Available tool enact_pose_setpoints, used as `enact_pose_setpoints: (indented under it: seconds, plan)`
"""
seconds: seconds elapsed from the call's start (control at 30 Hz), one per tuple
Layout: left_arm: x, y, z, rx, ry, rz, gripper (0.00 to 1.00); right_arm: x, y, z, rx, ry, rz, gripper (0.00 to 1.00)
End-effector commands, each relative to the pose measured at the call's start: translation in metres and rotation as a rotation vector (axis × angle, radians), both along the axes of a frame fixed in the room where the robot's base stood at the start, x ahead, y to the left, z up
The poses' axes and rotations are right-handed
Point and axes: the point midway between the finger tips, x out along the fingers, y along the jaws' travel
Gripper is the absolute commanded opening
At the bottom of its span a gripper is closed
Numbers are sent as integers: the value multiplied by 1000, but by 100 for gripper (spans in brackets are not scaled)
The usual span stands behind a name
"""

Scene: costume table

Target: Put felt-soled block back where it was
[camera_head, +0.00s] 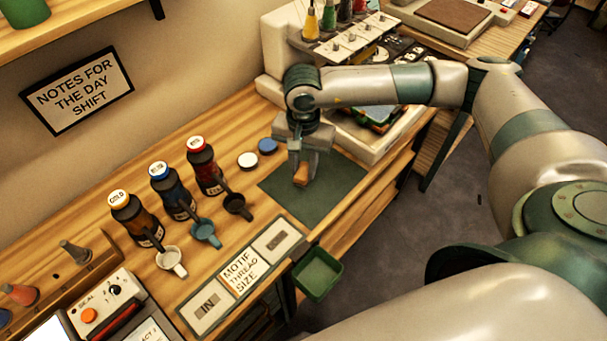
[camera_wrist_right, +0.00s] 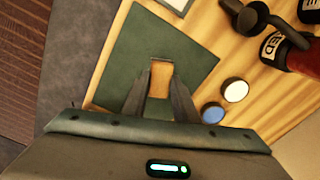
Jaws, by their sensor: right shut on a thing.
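The block (camera_head: 301,175) is a small orange-brown piece over the dark green mat (camera_head: 330,196). My right gripper (camera_head: 302,168) is shut on it from above. In the right wrist view the block (camera_wrist_right: 161,79) sits between the two fingertips of my right gripper (camera_wrist_right: 160,88), with the green mat (camera_wrist_right: 125,62) around it. I cannot tell whether the block touches the mat or is held just above it. Its underside is hidden. My left gripper is not in view.
White lid (camera_head: 247,160) and blue lid (camera_head: 267,146) lie beside the mat. Several bottles and a black cup (camera_head: 238,206) stand to the left. The motif panel (camera_head: 243,272) and a green bin (camera_head: 318,274) are at the front. A white machine (camera_head: 372,145) stands behind the mat.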

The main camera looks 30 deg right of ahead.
Motion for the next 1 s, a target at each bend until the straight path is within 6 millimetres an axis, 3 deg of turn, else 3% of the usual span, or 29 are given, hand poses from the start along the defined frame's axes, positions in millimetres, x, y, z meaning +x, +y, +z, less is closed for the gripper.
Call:
enact_pose_setpoints:
  seconds: [0.43, 0.87, 0.9, 0.97, 1.0]
  plan:
    - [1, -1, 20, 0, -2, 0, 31, -1, 0, -38, -1, 2, -1, 5]
    - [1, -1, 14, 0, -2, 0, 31, 0, 0, -44, 0, 0, -1, 5]
    - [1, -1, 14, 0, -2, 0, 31, 0, 0, -43, 0, 0, -1, 28]
    - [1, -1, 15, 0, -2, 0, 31, 0, 0, -42, 0, 0, -1, 43]
    - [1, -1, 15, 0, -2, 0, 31, 0, 0, -42, -1, 1, -1, 45]
